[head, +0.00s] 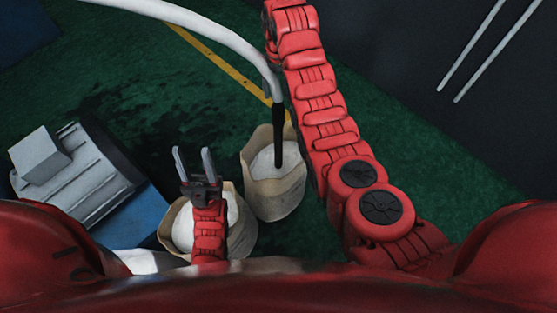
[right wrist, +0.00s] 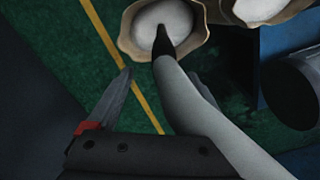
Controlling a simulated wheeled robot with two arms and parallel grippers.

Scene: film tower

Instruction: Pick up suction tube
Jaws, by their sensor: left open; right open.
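The suction tube (head: 222,38) is a thick pale hose that curves down from the top left in the head view. Its black nozzle (head: 278,133) points down into an open sack of white material (head: 275,198). In the right wrist view the tube (right wrist: 192,105) runs up from the bottom right to its black tip (right wrist: 163,42) over the sack. My right gripper (right wrist: 160,85) is open there, with one finger left of the tube; the other is largely hidden by the tube. In the head view my left gripper (head: 195,163) is open and empty above a second sack (head: 240,235).
A grey machine (head: 80,175) on a blue base (head: 140,215) stands left of the sacks. A yellow line (head: 222,62) crosses the green floor. Two pale rods (head: 487,52) show at the top right over a dark surface. Green floor is open right of my right arm.

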